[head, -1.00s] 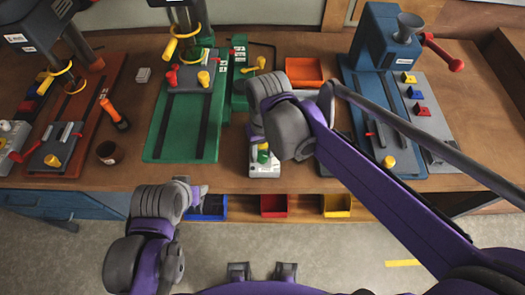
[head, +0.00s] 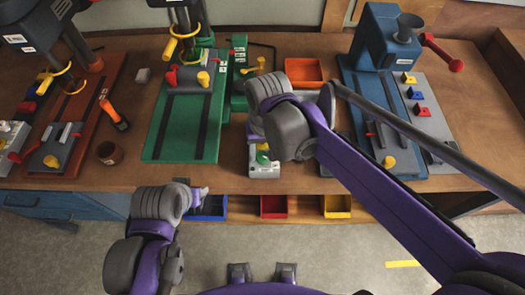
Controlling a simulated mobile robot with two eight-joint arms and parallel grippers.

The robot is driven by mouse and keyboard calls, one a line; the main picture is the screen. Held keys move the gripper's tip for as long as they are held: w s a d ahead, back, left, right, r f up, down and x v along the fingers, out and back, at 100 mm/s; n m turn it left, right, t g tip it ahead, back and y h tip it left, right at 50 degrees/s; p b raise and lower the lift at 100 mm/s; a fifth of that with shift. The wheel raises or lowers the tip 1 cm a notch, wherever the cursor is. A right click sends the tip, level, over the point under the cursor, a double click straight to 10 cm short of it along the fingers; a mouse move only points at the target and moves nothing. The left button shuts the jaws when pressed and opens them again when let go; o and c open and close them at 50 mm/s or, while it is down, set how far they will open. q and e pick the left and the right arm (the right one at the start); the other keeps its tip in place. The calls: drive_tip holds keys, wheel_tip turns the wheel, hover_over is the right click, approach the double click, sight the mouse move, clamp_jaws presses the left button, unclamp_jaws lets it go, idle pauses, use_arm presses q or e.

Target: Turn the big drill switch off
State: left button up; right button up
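The green drill press (head: 188,125) stands on the bench left of centre, with red and yellow handles at its vise. A small pale box (head: 264,170) with a green button lies to its right near the front edge, partly covered by my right arm. I cannot tell for certain which control is the big drill switch. My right gripper (head: 256,128) is over this box. Its fingers are mostly hidden behind my grey wrist, so its opening and any contact are unclear. My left gripper (head: 203,191) is in front of the bench edge, seen side-on, with its opening unclear.
A brown-based drill (head: 75,120) stands at the left and a blue machine (head: 385,40) at the right. An orange screwdriver (head: 114,114) and a round dark cup (head: 109,153) lie between the left machines. An orange tray (head: 304,70) is at the back. Coloured bins sit below the front edge.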

sight(264, 156)
idle(0.3)
drive_tip(key=r, duration=1)
drive_tip(key=shift+d+r+p, duration=0.25)
drive_tip(key=shift+r+p, duration=0.05)
drive_tip(key=shift+r, duration=0.1)
drive_tip(key=s+d+f+t, duration=0.2)
drive_tip(key=d+f, duration=0.2)
drive_tip(key=d, duration=0.1)
drive_tip(key=s+d+f+m+t, duration=0.1)
drive_tip(key=s+d+f, duration=0.2)
drive_tip(key=d+f, duration=0.2)
drive_tip(key=s+d+f+t, duration=0.2)
drive_tip(key=s+d+f, duration=0.1)
drive_tip(key=d+f, duration=0.2)
drive_tip(key=shift+s+d+m+t+h, duration=0.15)
drive_tip(key=shift+d, duration=0.45)
drive_tip(key=shift+s+d+m+t+h, duration=0.1)
drive_tip(key=shift+d+m+t+h, duration=0.05)
drive_tip(key=shift+d, duration=0.4)
drive_tip(key=shift+r, duration=0.1)
